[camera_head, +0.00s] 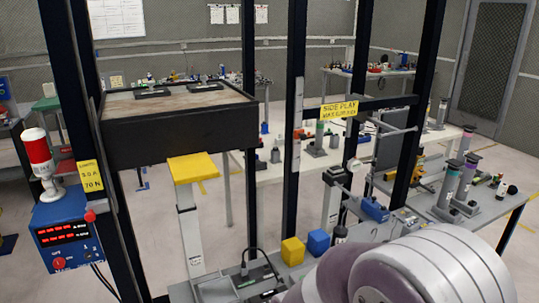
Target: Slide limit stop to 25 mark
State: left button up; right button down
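No part in the view is plainly marked as the limit stop, and no 25 mark can be read. A blue block-like part (375,209) sits on the grey bench at the right of the frame. A pale upright column (190,233) with a yellow top plate (194,168) stands below the dark box. A narrow pale strip (297,110) runs down a dark post; no figures on it are legible. One of my arms, rounded and grey, fills the lower right and hides part of the bench. Neither gripper shows.
Dark posts frame a black-sided box (180,131). A blue control box (66,235) with red displays and a red-and-white beacon (38,155) stands at left. A yellow cube (293,251) and a blue cube (318,242) sit near my arm. Grey cylinders (466,178) stand at right.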

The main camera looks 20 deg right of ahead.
aim_at(299, 134)
jog(key=k+l+z, duration=0.45)
jog(key=k+l, duration=0.4)
